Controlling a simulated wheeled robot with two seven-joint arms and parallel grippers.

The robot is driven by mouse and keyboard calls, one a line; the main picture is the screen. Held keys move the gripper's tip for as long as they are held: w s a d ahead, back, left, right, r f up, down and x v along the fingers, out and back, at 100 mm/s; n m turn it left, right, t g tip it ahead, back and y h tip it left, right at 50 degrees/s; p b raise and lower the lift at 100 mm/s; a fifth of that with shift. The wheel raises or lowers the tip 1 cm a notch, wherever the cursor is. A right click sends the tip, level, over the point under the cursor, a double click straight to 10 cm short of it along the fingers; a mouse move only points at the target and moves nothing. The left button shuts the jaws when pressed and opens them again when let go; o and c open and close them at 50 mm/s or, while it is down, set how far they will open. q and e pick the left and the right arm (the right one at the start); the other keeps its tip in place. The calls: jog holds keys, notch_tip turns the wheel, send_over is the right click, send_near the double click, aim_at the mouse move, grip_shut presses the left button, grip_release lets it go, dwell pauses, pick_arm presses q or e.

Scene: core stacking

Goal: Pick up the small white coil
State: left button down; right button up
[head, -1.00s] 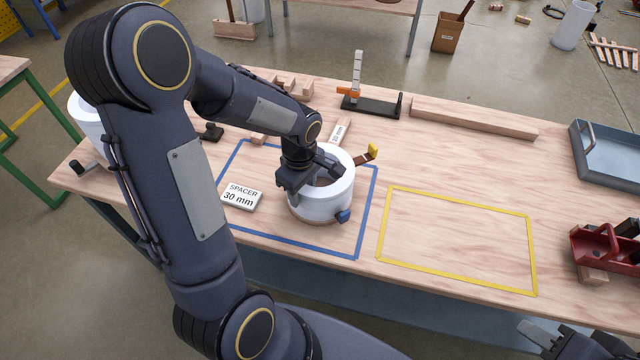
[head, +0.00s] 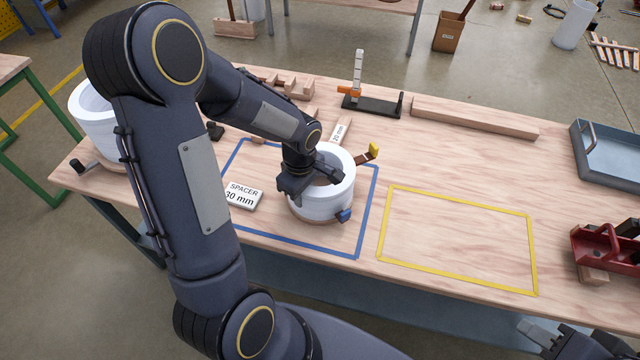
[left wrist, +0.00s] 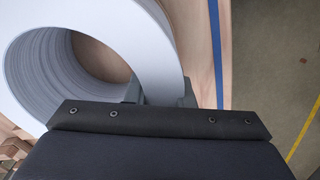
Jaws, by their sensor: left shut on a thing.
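The small white coil (head: 325,207) stands on the bench inside the blue taped outline. It fills the upper left of the left wrist view (left wrist: 150,40). My left gripper (head: 305,183) comes down on the coil's left side, with its jaws shut on the ring wall. In the left wrist view one finger (left wrist: 160,92) shows inside the ring and the other side is partly hidden. A blue piece and a yellow-tipped strap show at the coil's right side. My right gripper (head: 543,335) is at the bottom right, beyond the bench's front edge; its jaws are unclear.
A spacer block marked 30 mm (head: 243,195) lies left of the coil. Another white coil (head: 92,112) stands at the bench's left end. The yellow outline (head: 458,203) to the right is empty. A red tool (head: 603,245) and a blue-grey tray (head: 607,160) are at the right.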

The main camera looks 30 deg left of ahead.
pick_arm(q)
jog(key=shift+w+r, duration=0.1)
jog(key=shift+r, duration=0.1)
jog(key=r, duration=0.3)
jog(key=shift+w+a+r, duration=0.15)
jog(key=shift+w+r, duration=0.15)
jog(key=shift+w, duration=0.05)
jog(key=w+a+r, duration=0.4)
jog(key=w+r, duration=0.5)
jog(key=w, duration=0.3)
jog(key=shift+w+a, duration=0.2)
